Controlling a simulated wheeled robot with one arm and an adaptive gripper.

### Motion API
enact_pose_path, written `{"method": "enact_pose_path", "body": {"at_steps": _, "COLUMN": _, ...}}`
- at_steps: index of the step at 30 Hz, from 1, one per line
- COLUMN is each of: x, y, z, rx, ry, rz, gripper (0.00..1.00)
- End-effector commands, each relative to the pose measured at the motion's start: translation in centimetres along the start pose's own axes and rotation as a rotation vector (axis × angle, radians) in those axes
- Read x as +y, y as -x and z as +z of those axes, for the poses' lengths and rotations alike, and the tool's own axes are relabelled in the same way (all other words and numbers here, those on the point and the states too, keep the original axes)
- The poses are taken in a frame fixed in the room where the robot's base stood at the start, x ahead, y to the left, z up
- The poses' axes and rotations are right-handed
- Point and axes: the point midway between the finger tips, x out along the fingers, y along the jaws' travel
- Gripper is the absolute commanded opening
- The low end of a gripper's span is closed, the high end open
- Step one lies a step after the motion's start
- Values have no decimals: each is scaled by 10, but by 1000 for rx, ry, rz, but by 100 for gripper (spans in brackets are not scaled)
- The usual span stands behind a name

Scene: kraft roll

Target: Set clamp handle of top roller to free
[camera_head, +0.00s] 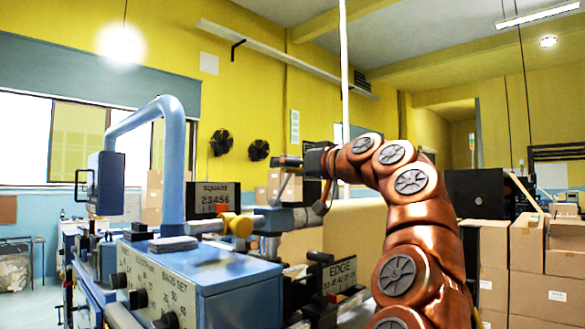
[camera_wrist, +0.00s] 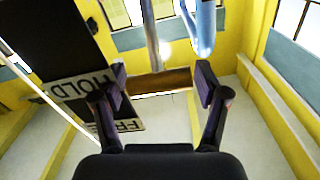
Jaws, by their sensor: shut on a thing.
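The clamp handle has a brown bar grip (camera_wrist: 158,82) on a grey metal rod (camera_wrist: 153,38). My gripper (camera_wrist: 162,84) is shut on this grip, one finger at each end of it. A dark plate beside it carries a HOLD label (camera_wrist: 82,86) and a FREE label (camera_wrist: 128,126), both inverted in the wrist view; a finger partly covers the labels. In the head view my gripper (camera_head: 291,161) is at the top of a thin slanted rod (camera_head: 283,187) above the machine's grey roller end. The handle's grip is too small to make out there.
The blue machine console (camera_head: 200,275) with dials stands in front. A SQUARE sign (camera_head: 213,197), a yellow knob (camera_head: 238,224) and an EDGE sign (camera_head: 341,274) are close to my arm. A blue curved pipe (camera_head: 166,115) rises at left. Cardboard boxes (camera_head: 525,265) stack at right.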

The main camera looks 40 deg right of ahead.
Motion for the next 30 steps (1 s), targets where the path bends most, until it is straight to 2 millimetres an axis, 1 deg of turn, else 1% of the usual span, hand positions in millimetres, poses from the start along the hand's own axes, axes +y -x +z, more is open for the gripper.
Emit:
{"method": "enact_pose_path", "body": {"at_steps": 1, "x": -2, "y": -2, "z": 1, "rx": -2, "ry": 1, "rz": -5, "gripper": 11}}
{"method": "enact_pose_path", "body": {"at_steps": 16, "x": -2, "y": -2, "z": 2, "rx": -7, "ry": 1, "rz": -5, "gripper": 11}}
{"method": "enact_pose_path", "body": {"at_steps": 17, "x": -2, "y": -2, "z": 2, "rx": -7, "ry": 1, "rz": -5, "gripper": 76}}
{"method": "enact_pose_path", "body": {"at_steps": 21, "x": -1, "y": -2, "z": 2, "rx": -6, "ry": 1, "rz": -3, "gripper": 90}}
{"method": "enact_pose_path", "body": {"at_steps": 24, "x": 0, "y": -1, "z": 2, "rx": -5, "ry": 1, "rz": -1, "gripper": 99}}
{"method": "enact_pose_path", "body": {"at_steps": 30, "x": 0, "y": 0, "z": 1, "rx": -4, "ry": 0, "rz": 0, "gripper": 99}}
